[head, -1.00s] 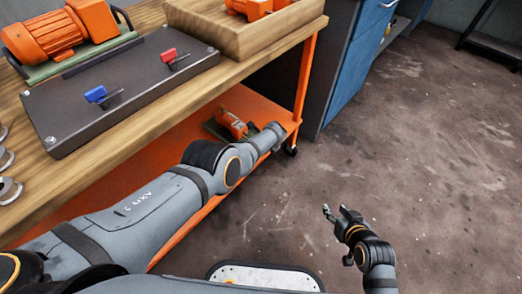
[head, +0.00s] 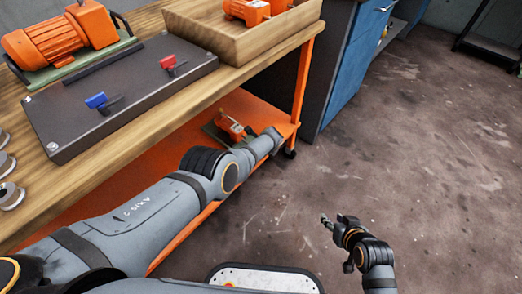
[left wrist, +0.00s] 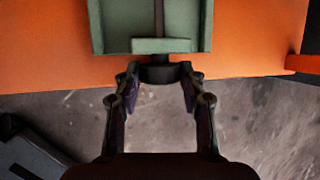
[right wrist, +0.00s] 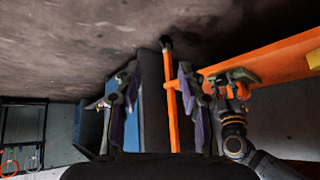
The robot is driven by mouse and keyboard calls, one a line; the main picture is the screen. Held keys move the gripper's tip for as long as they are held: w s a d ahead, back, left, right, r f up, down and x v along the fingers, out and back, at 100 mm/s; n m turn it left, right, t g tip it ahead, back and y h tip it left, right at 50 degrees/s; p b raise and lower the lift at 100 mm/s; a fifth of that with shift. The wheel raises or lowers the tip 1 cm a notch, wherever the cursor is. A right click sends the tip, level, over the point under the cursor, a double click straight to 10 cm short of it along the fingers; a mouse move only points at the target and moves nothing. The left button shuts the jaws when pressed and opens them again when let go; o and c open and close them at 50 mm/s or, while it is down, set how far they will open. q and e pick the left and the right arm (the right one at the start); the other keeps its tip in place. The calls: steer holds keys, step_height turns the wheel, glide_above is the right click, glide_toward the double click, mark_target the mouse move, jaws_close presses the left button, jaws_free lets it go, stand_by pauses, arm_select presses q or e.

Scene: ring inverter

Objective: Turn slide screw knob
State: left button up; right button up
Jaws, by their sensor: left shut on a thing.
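The slide unit (head: 229,128), orange on a green base, sits on the orange lower shelf. In the left wrist view its green base (left wrist: 105,35) shows a dark screw (left wrist: 158,18) running down to a round black knob (left wrist: 160,74). My left gripper (left wrist: 160,85) is shut on the knob, with one fingertip on each side of it. In the head view the left gripper (head: 272,141) is small and partly hidden at the shelf's edge. My right gripper (head: 327,222) hangs empty over the floor. In the right wrist view its fingers (right wrist: 155,88) are apart.
The orange lower shelf (head: 120,178) lies under a wooden bench top (head: 130,134). On the bench are a dark panel (head: 130,90) with blue and red switches, an orange motor (head: 50,42) and a wooden tray (head: 262,44). The floor to the right is clear.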

arm_select(q)
steer(key=shift+s+a+r+t+h+p, duration=0.15)
steer(key=shift+r+t+h+p, duration=0.2)
steer(key=shift+p, duration=0.85)
steer(key=t+p, duration=0.1)
steer(key=p, duration=0.1)
steer(key=shift+s+f+n+h+p, duration=0.1)
steer(key=shift+f+n+h+p, duration=0.05)
steer(key=shift+n+h+p, duration=0.2)
steer(key=shift+f+t+h, duration=0.3)
steer(key=shift+t, duration=0.35)
arm_select(e)
steer(key=s+d+r+g+h, duration=0.1)
steer(key=s+r+g, duration=0.1)
steer(key=s+g, duration=0.3)
steer(key=shift+s+d+r+g, duration=0.35)
steer(key=shift+s+g, duration=0.05)
steer(key=shift+s, duration=0.55)
arm_select(q)
steer(key=o, duration=1.2)
steer(key=shift+c, duration=0.2)
arm_select(e)
steer(key=shift+f, duration=0.1)
